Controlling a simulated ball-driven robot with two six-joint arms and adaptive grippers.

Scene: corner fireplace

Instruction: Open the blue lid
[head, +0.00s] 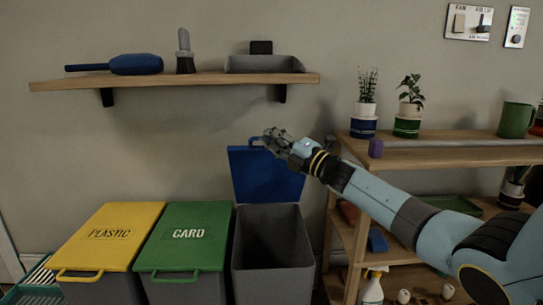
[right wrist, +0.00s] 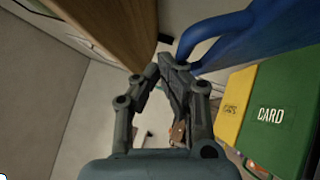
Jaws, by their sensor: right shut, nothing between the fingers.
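The blue lid (head: 266,177) stands raised at the back of its grey bin (head: 272,252), leaning towards the wall. The bin's mouth is uncovered and its inside looks dark. My right gripper (head: 272,139) is at the top edge of the blue lid, shut and empty. In the right wrist view the gripper's fingers (right wrist: 160,70) are beside the blue lid's loop handle (right wrist: 215,35), with nothing held. Whether they touch the handle I cannot tell. My left gripper is not in view.
A yellow lid marked PLASTIC (head: 106,236) and a green lid marked CARD (head: 187,235) are shut on bins to the left. A wall shelf (head: 170,80) hangs above. A wooden rack (head: 440,153) with pots and a purple object (head: 376,147) stands right, close to my right arm.

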